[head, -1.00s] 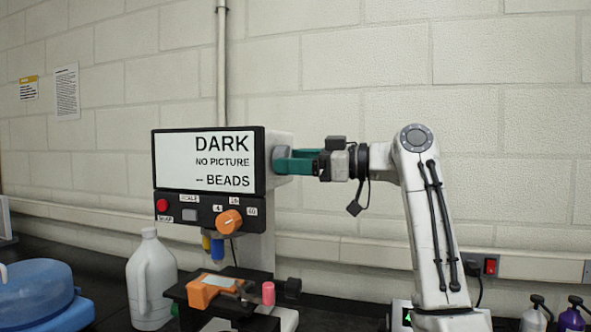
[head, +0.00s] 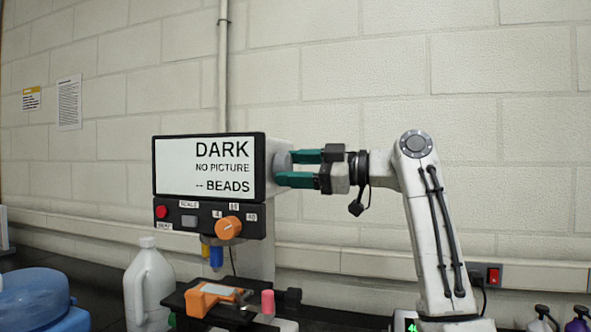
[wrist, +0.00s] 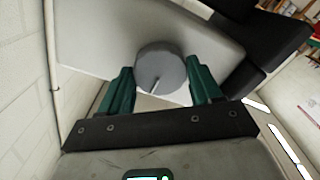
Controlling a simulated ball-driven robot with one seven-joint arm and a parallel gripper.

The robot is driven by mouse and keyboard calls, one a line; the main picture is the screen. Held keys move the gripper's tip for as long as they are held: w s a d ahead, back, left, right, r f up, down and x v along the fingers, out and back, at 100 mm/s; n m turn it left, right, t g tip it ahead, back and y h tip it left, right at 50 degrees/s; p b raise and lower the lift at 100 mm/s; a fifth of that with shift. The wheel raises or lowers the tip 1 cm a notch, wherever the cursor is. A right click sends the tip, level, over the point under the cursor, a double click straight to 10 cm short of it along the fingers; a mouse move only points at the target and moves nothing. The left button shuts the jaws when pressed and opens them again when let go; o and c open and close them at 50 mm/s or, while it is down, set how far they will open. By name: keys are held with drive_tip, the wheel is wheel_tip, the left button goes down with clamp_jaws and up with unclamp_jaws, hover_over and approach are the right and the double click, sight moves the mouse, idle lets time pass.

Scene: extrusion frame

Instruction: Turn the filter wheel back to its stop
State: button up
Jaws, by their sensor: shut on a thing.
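The filter wheel is a grey round knob (wrist: 161,69) with a pale line on its face, on the side of the microscope head in the wrist view. It also shows in the head view (head: 282,161), partly hidden by the fingers. My gripper (head: 290,169) reaches in from the right, with its two green fingers one above the other in the head view. In the wrist view the gripper (wrist: 158,85) has a finger on each side of the wheel and is shut on it. The pale line points toward the lower part of the wheel's face there. The screen (head: 205,167) reads "DARK, NO PICTURE, -- BEADS".
Below the screen are a red button (head: 161,212), a grey switch (head: 189,221) and an orange knob (head: 228,228). A stage with an orange part (head: 205,298) stands beneath. A white jug (head: 148,285) is at the left.

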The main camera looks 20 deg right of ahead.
drive_tip(key=shift+f, duration=0.1)
drive_tip(key=o, duration=1)
drive_tip(key=shift+o, duration=0.2)
drive_tip(key=b+v, duration=0.2)
drive_tip(key=v, duration=0.8)
drive_tip(key=shift+s+d, duration=0.2)
drive_tip(key=shift+d, duration=0.15)
